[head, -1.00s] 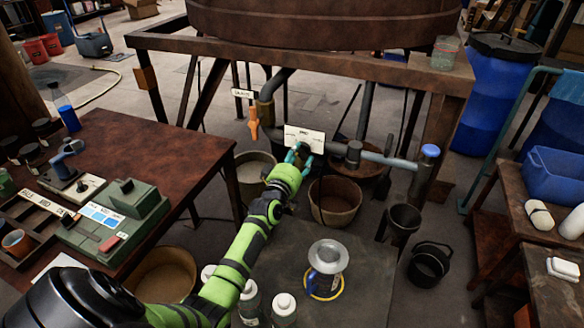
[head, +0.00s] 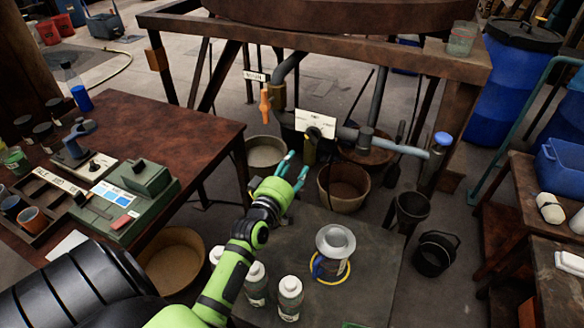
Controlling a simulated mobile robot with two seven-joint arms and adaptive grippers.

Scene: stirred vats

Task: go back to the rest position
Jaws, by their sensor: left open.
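My left arm comes in from the lower left, and my left gripper (head: 293,172) is open and empty. Its teal fingers are in front of the pipework under the vat, near a tan bucket (head: 343,188). It appears apart from the black knob (head: 313,133) by the white plate (head: 316,122) and from the orange valve handle (head: 265,106). My right gripper is not in view.
Below the gripper, a low table (head: 365,255) carries a metal funnel vessel (head: 335,246) and several white-capped bottles (head: 290,293). A brown table (head: 165,125) with a green device (head: 130,200) stands left. Black buckets (head: 434,254) stand right.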

